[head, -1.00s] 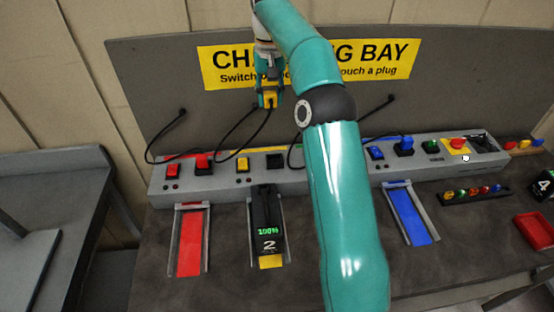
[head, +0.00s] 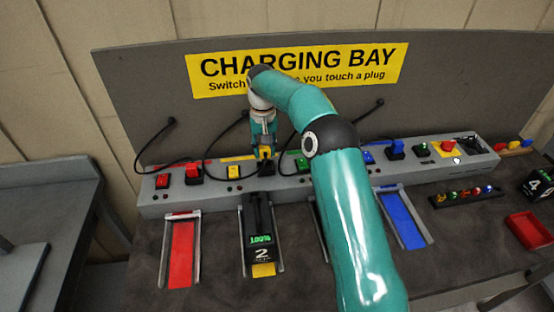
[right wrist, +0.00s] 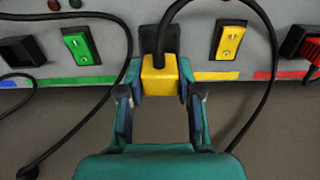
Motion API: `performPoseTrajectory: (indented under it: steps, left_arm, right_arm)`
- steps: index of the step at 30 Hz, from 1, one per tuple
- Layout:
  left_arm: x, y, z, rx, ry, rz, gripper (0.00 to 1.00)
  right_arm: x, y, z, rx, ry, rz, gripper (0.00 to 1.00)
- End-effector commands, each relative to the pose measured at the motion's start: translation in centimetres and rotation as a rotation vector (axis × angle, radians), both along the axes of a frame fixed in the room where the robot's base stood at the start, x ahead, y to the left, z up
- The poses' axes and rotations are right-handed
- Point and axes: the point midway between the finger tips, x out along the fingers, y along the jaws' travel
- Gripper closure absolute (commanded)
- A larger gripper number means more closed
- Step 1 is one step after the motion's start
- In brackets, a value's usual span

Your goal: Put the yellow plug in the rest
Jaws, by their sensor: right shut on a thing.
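My right gripper (head: 265,154) is shut on the yellow plug (head: 265,151) at the charging strip. In the right wrist view the fingers (right wrist: 160,90) grip the yellow plug (right wrist: 160,78) from both sides, with its black cable rising from it. The black rest (head: 267,169) lies directly below the plug, between the yellow switch (head: 233,172) and the green one. The rest (right wrist: 148,38) also shows behind the plug in the right wrist view. I cannot tell whether the plug touches it or is partly in it. My left gripper is not in view.
A black pack marked 2 (head: 260,230), reading 100%, stands in the yellow bay. The red plug (head: 194,170) and blue plug (head: 396,147) stand on the strip (head: 150,205). Black cables loop behind. My right arm hides part of the strip and a bay.

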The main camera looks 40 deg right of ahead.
Motion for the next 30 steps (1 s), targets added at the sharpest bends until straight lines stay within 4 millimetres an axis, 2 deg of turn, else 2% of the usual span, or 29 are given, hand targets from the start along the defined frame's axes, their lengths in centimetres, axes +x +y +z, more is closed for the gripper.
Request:
performPoseTrajectory:
  steps: [11,23,24,28,30]
  left_arm:
    - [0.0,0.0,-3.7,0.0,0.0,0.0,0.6]
    - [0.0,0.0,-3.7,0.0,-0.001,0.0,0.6]
    - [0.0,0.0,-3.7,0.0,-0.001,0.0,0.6]
    - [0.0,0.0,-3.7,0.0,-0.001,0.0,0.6]
    - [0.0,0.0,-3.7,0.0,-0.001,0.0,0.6]
  right_arm:
    - [0.5,0.7,-4.4,0.0,0.0,0.013,1.0]
    - [0.6,0.8,-4.6,0.001,0.001,0.016,1.0]
    - [0.6,0.8,-4.7,0.001,0.001,0.016,0.64]
    - [0.6,0.8,-4.6,0.001,0.001,0.016,0.42]
    - [0.6,0.8,-4.6,0.001,0.001,0.016,0.4]
